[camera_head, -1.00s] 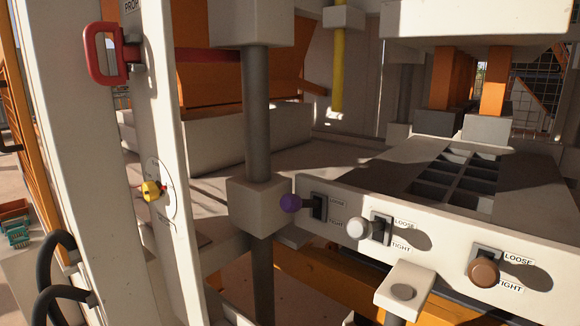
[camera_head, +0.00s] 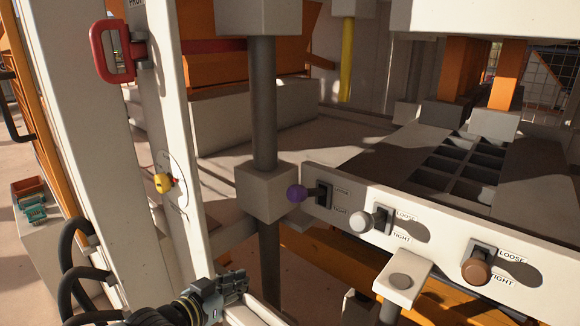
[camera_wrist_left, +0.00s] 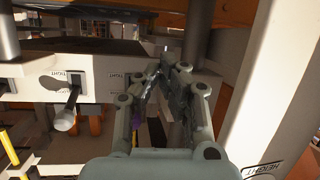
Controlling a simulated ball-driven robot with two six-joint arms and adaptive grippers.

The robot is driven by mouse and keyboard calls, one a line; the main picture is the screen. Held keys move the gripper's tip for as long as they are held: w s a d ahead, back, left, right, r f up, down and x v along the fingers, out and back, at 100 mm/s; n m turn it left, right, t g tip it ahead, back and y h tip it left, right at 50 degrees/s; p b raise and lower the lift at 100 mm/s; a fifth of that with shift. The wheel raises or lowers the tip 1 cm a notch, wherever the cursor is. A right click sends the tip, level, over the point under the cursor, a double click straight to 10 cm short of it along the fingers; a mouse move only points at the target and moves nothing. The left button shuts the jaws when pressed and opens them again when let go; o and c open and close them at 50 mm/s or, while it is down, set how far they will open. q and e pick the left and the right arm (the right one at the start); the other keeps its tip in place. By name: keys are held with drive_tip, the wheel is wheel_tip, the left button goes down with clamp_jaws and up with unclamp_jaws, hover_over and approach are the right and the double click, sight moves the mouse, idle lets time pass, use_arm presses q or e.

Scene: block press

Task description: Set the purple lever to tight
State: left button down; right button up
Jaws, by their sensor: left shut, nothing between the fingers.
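The purple lever (camera_head: 296,193) sticks out from its dark slot at the left end of the white panel (camera_head: 340,215). Its knob is nearer the height of the LOOSE label than of the TIGHT label below. My left gripper (camera_head: 240,284) is low in the head view, below and left of the purple lever and apart from it. In the left wrist view the gripper's fingers (camera_wrist_left: 166,72) are shut and empty. A sliver of purple (camera_wrist_left: 137,118) shows there behind a finger; the rest is hidden. My right gripper is not in view.
A white-knobbed lever (camera_head: 362,222) and a brown-knobbed lever (camera_head: 476,270) sit along the same panel to the right. A grey column with a white block (camera_head: 265,190) stands just left of the purple lever. A white post (camera_head: 172,130) carries a yellow knob (camera_head: 162,183).

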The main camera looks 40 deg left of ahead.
use_arm(q)
drive_tip(key=w+d+r+t+p, duration=0.1)
drive_tip(key=w+r+t, duration=0.1)
drive_tip(key=r, duration=0.9)
drive_tip(key=w+d+r+t+h, duration=0.1)
drive_tip(key=w+r+t, duration=0.2)
drive_tip(key=r, duration=0.8)
drive_tip(key=shift+w+r+t+p, duration=0.2)
drive_tip(key=shift+r+t+p, duration=0.1)
drive_tip(key=shift+r+p, duration=0.1)
drive_tip(key=shift+w, duration=0.1)
drive_tip(key=r+b, duration=0.1)
drive_tip(key=b, duration=0.2)
hover_over(290, 192)
drive_tip(key=w, duration=0.1)
drive_tip(key=shift+a+r, duration=0.1)
drive_tip(key=shift+a, duration=0.3)
drive_tip(key=f, duration=0.2)
drive_tip(key=shift+s+d+f+b, duration=0.25)
drive_tip(key=shift+s+f+b, duration=0.05)
drive_tip(key=shift+f, duration=0.05)
drive_tip(key=shift+s+d+f, duration=0.1)
drive_tip(key=shift+s+f, duration=0.1)
drive_tip(key=shift+f, duration=0.3)
